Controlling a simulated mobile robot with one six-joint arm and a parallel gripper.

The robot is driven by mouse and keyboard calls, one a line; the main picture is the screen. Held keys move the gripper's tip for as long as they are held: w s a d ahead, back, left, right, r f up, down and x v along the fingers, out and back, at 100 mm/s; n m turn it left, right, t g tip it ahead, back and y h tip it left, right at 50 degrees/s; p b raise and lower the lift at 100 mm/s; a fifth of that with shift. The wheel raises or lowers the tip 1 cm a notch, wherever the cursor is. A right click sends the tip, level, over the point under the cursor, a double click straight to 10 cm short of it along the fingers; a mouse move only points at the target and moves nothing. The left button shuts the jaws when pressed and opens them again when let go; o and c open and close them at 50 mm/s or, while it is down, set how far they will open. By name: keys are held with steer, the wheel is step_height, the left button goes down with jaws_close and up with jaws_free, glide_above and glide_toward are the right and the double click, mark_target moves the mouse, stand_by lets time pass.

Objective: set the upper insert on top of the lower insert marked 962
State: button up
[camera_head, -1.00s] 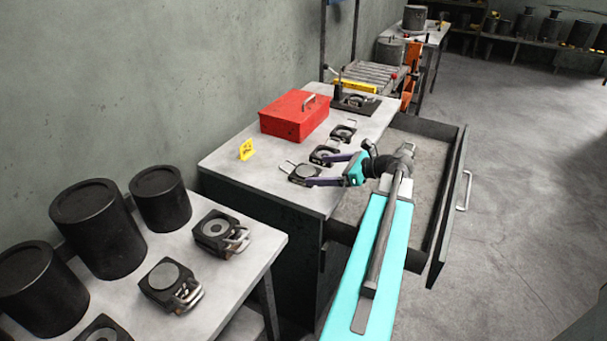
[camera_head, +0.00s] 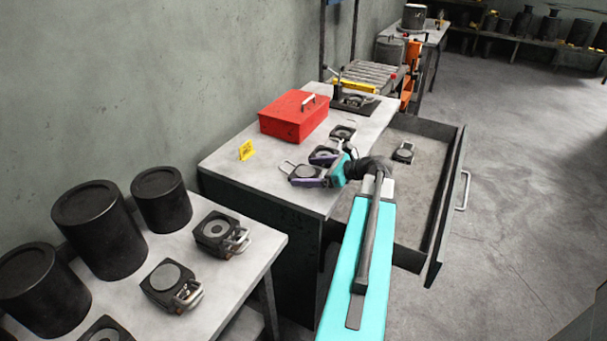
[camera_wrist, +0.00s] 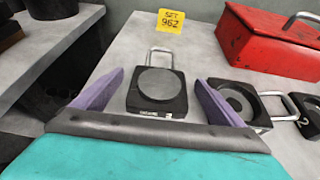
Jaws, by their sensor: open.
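A dark square insert (camera_wrist: 157,88) with a raised round grey disc and a wire handle lies on the cabinet top; it also shows in the head view (camera_head: 304,172). Small markings on its near face are unreadable. My open gripper (camera_wrist: 158,78) has one purple finger on each side of it, with gaps visible. A second insert (camera_wrist: 243,103), with a ring-shaped face, lies just right of the right finger. The yellow "SET 962" sign (camera_wrist: 172,21) stands behind the first insert. I cannot tell which lower insert bears 962.
A red box (camera_head: 294,118) stands behind on the cabinet top (camera_head: 235,168). Another insert (camera_head: 343,132) lies farther along, and one (camera_head: 403,152) lies in the open drawer (camera_head: 425,178). The left table (camera_head: 262,245) holds several inserts and black cylinders.

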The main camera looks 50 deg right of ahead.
mark_target(304, 171)
steer(key=shift+x, duration=1)
steer(key=c, duration=2.1)
steer(key=shift+r, duration=0.15)
steer(key=shift+c, duration=0.3)
steer(key=shift+r, duration=0.15)
steer(key=shift+r, duration=1.5)
steer(key=s+a+r+b, duration=0.1)
steer(key=s+b, duration=0.1)
steer(key=s, duration=1.4)
steer(key=shift+r, duration=0.35)
